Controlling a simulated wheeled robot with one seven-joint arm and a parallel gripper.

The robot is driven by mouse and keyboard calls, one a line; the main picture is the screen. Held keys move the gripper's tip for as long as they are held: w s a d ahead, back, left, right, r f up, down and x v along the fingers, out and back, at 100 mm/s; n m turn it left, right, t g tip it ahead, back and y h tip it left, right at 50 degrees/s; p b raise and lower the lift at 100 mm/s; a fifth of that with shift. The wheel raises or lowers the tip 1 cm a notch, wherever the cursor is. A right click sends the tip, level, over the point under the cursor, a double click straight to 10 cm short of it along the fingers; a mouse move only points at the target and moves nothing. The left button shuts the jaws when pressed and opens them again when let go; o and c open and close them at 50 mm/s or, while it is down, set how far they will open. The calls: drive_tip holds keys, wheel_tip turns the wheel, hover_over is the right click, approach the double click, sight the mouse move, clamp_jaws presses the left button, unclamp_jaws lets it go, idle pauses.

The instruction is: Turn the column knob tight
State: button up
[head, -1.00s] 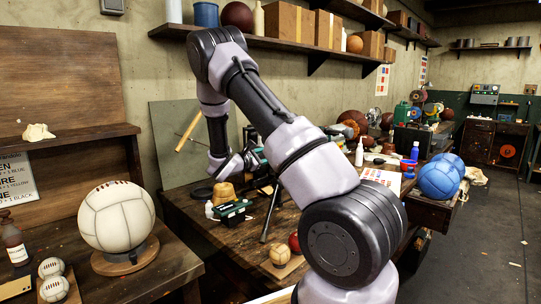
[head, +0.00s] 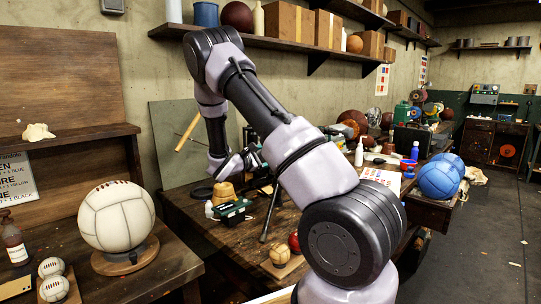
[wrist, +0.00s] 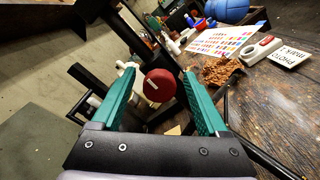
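The red round knob (wrist: 158,86) shows in the wrist view, with a small white mark on its face. It sits beside a black column (wrist: 124,38). My gripper (wrist: 160,74) is open, with one teal finger on each side of the knob. Narrow gaps show between the fingers and the knob, so they do not appear to press on it. In the head view my gripper (head: 250,160) is small and partly hidden behind my own arm, above the back of the workbench. I cannot make out the knob there.
The wooden workbench (head: 243,238) carries a green-black device (head: 232,209), small balls and bottles. In the wrist view a color chart (wrist: 222,40), a brown shaggy clump (wrist: 221,70) and a white power strip (wrist: 261,50) lie to the right. A large white ball (head: 117,217) stands left.

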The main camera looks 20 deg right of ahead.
drive_tip(key=v, duration=1)
drive_tip(key=shift+a, duration=0.35)
drive_tip(key=shift+s, duration=0.15)
drive_tip(key=shift+r, duration=0.1)
drive_tip(key=s+d+r+m+g+y, duration=0.25)
drive_tip(key=s+r+m+y, duration=0.2)
drive_tip(key=s, duration=0.45)
drive_tip(key=s+d+r+m+g+y, duration=0.1)
drive_tip(key=s+r+m+g+y, duration=0.35)
drive_tip(key=s, duration=0.45)
drive_tip(key=s+a+r+m+t+y, duration=0.8)
drive_tip(key=s+a+r+y, duration=0.2)
drive_tip(key=s, duration=0.3)
drive_tip(key=shift+s+a+r, duration=0.25)
drive_tip(key=shift+a, duration=0.45)
